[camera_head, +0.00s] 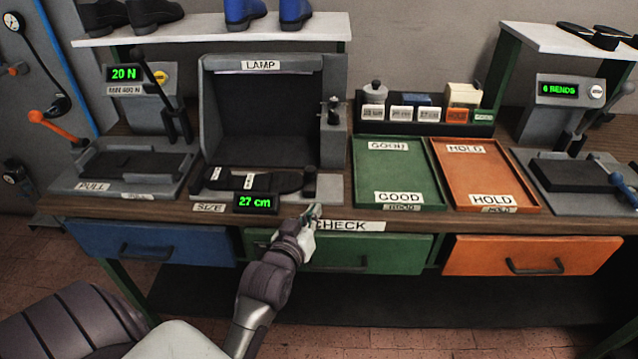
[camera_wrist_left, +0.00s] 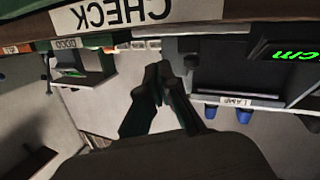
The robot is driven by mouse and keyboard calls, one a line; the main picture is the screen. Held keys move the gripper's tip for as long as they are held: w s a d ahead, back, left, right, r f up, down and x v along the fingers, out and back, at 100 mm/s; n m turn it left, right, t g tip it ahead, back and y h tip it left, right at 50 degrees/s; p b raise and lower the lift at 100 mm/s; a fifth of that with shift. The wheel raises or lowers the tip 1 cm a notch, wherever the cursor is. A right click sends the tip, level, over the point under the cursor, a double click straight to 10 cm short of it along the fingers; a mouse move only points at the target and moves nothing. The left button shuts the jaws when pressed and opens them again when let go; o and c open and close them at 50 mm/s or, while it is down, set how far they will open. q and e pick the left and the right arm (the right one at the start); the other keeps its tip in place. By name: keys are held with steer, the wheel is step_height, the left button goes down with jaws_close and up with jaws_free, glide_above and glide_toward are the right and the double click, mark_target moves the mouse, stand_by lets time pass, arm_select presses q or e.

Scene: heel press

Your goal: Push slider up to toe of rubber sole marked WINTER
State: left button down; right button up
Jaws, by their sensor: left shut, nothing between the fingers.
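A black sole (camera_head: 270,181) lies lengthwise on the measuring bed under the LAMP hood. It bears small white labels (camera_head: 248,182) that are too small to read. The slider (camera_head: 310,181), a dark upright block with a knob, stands at the right end of the bed near the sole's right end. I cannot tell whether they touch. The green display (camera_head: 255,203) reads 27 cm. My left gripper (camera_head: 316,210) is shut and empty at the bench's front edge, below and in front of the slider. Its closed fingers (camera_wrist_left: 157,80) also show in the left wrist view. My right gripper is not in view.
The CHECK label (camera_head: 350,226) is on the bench edge right beside my gripper. A green GOOD tray (camera_head: 398,172) and an orange HOLD tray (camera_head: 485,175) lie to the right. The LAMP hood (camera_head: 222,66) rises behind the bed. A pull tester (camera_head: 75,178) stands left.

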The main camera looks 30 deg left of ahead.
mark_target(315, 172)
arm_select(q)
steer(key=w+m, duration=0.3)
steer(key=m, duration=0.3)
steer(key=w+r+m+y, duration=0.1)
steer(key=w+m, duration=0.1)
steer(key=m, duration=0.4)
steer(key=w+r+m+y, duration=0.1)
steer(key=w+m, duration=0.2)
steer(key=m, duration=0.3)
steer(key=shift+w+a+r+t, duration=0.2)
steer(key=shift+w+a+t, duration=0.05)
steer(key=shift+w+t, duration=0.1)
steer(key=a, duration=0.2)
steer(key=a+p, duration=0.1)
steer(key=shift+a+f, duration=0.1)
steer(key=shift+f, duration=0.15)
steer(key=shift+a+f, duration=0.1)
steer(key=shift+a, duration=0.3)
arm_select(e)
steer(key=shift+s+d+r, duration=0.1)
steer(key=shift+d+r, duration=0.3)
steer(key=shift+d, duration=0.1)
arm_select(q)
steer(key=shift+s, duration=0.1)
